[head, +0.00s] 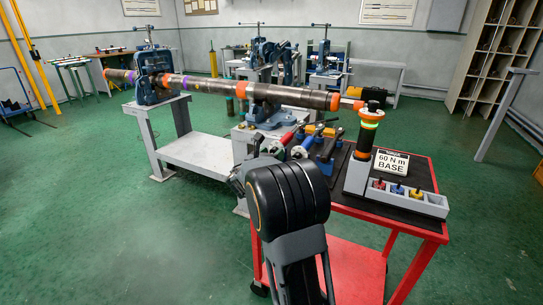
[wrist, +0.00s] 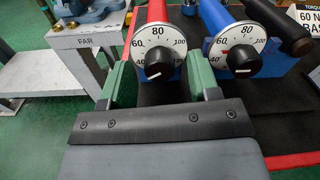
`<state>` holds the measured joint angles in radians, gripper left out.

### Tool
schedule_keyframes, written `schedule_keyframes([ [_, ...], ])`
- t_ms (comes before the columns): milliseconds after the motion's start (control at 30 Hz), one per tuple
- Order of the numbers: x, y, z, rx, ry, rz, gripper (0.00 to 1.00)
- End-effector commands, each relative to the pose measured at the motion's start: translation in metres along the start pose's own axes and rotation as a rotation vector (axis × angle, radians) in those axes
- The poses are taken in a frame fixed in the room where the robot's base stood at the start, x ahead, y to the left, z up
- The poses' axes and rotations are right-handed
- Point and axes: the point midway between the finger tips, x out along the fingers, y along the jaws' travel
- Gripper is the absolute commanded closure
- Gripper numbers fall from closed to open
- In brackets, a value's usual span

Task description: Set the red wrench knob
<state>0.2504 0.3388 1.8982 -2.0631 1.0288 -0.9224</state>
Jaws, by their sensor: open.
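The red torque wrench (wrist: 157,10) lies on the cart, its round white dial facing my gripper. The dial's black knob (wrist: 158,63) has a white line on its lower part; the exact setting is hard to read. The scale shows 60, 80 and 100. My gripper (wrist: 158,66) is open, with one green finger on each side of the knob in the picture; I see no contact. In the head view the red wrench (head: 281,142) shows beyond my arm, which hides most of the gripper. A sign (head: 391,164) reads 60 N m BASE.
A blue wrench (wrist: 218,15) with its own dial (wrist: 237,48) lies close right of my gripper. The red cart (head: 345,260) also carries a grey tray (head: 425,203) and an orange-black upright post (head: 366,135). A long pipe (head: 220,86) rests in vises behind.

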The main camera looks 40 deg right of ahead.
Motion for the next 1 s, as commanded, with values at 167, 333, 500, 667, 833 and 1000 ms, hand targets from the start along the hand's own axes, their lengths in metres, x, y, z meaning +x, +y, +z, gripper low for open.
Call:
schedule_keyframes([
  [167, 0.0019, -0.0001, 0.0002, 0.000, -0.001, 0.000, 0.44],
  [333, 0.0016, 0.0000, 0.0002, 0.000, 0.000, 0.000, 0.47],
  [500, 0.0014, 0.0000, 0.0002, 0.000, 0.000, 0.000, 0.64],
  [667, 0.0014, 0.0000, 0.0002, 0.001, 0.000, 0.000, 0.79],
  [833, 0.0013, 0.0000, 0.0002, 0.001, 0.000, 0.000, 0.94],
  [1000, 0.0013, 0.0001, -0.0007, 0.015, 0.000, 0.000, 0.94],
])
